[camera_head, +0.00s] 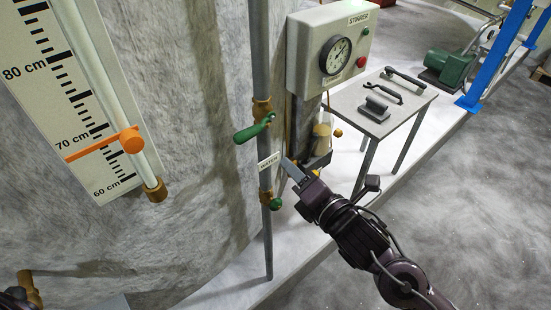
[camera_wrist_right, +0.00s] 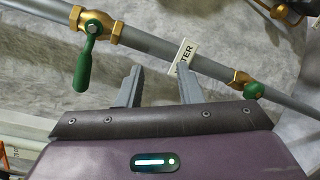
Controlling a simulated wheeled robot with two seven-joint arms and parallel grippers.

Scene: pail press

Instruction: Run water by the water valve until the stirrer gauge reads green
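The upper valve on the vertical grey pipe has a brass body and a green lever (camera_head: 254,130). The lever lies across the pipe; it also shows in the right wrist view (camera_wrist_right: 83,65). A WATER tag (camera_head: 268,161) hangs on the pipe below it. My right gripper (camera_head: 290,168) is just right of the tag. In the wrist view its fingers (camera_wrist_right: 158,88) are apart and empty, with the lever to their left.
A smaller green-handled tap (camera_head: 276,203) sits lower on the pipe. A level scale (camera_head: 75,90) with an orange pointer (camera_head: 132,140) is at left. A small table (camera_head: 405,105) with tools stands right of the stirrer box. A blue post (camera_head: 497,55) is farther right.

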